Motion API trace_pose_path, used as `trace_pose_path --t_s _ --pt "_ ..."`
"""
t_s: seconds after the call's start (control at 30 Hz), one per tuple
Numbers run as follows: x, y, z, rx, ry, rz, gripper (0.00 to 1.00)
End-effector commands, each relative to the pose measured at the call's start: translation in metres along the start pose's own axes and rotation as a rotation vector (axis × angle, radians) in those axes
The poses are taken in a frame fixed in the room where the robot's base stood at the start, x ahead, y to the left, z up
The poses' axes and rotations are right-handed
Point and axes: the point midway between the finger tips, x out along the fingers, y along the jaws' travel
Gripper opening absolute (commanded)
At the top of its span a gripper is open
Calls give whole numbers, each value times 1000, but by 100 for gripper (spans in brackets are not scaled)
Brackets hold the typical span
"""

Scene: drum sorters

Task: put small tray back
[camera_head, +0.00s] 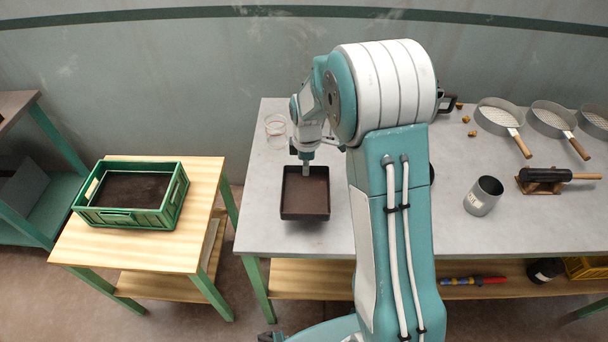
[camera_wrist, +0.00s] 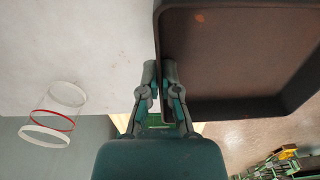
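The small tray (camera_head: 305,213), dark brown and square with low walls, is at the left part of the grey table in the head view. It looks empty. My gripper (camera_head: 306,166) points down at its far wall. In the wrist view the tray (camera_wrist: 240,55) fills the upper right, and my gripper (camera_wrist: 160,72) has one finger on each side of its wall, closed on it. I cannot tell whether the tray rests on the table or is slightly raised.
The grey table (camera_head: 262,228) holds a clear jar (camera_head: 275,125), a metal cup (camera_head: 483,196), several sieves (camera_head: 497,117) and a dark wooden-handled tool (camera_head: 545,180). A green crate (camera_head: 122,217) with dark brown contents stands on the wooden table (camera_head: 170,250) at left.

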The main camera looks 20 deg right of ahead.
Motion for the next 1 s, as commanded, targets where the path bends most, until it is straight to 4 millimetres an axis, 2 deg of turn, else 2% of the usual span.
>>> trace_pose_path --t_s 0.3,0.5,0.8,0.87,0.9,1.0 --pt "24 17 -5 1 0 -3 0" --pt "51 17 -5 1 0 -2 0" --pt "53 17 -5 1 0 0 0" --pt "52 17 -5 1 0 0 26" --pt "52 17 -5 1 0 0 43" --pt "52 17 -5 1 0 0 43"
